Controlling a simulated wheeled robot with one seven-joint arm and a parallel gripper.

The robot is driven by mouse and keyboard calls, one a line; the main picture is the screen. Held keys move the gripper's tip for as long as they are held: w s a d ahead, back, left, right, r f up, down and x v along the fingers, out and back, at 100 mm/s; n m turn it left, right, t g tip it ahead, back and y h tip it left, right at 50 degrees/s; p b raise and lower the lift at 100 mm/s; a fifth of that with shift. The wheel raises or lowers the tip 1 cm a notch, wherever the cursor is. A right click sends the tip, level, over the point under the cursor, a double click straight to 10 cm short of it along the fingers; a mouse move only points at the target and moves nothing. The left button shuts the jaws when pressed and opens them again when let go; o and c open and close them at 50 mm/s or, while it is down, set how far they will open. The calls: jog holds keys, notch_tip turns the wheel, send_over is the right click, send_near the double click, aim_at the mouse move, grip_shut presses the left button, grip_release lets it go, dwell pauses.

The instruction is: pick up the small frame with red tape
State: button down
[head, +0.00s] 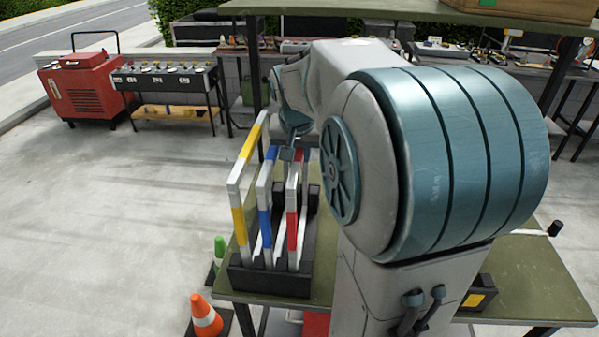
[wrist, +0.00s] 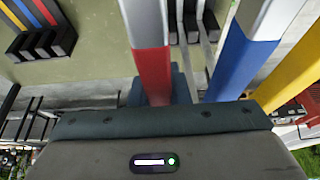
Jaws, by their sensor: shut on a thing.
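The small frame with red tape (head: 292,229) stands upright in the black rack (head: 262,280), the rightmost of three frames in the head view. In the wrist view its red and white bar (wrist: 152,60) runs down to my gripper. My gripper (wrist: 158,98) is shut on this bar; the fingertips are partly hidden by the bar. In the head view my gripper (head: 290,153) is at the top of the frames, partly hidden by my arm. The blue-taped frame (head: 264,222) and the taller yellow-taped frame (head: 240,222) stand to its left.
The rack stands on a green table (head: 530,275). Orange (head: 206,316) and green (head: 219,250) cones are at the left. The blue-taped bar (wrist: 240,55) is close beside my gripper in the wrist view. A shelf overhangs at the top right, and a red machine (head: 85,88) stands far left.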

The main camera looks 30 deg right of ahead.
jog(key=shift+r, duration=0.15)
jog(key=shift+r+p, duration=0.2)
jog(key=shift+p, duration=0.15)
notch_tip(320, 180, up, 29)
jog(key=p, duration=0.8)
dwell(0.8)
jog(key=shift+f, duration=0.1)
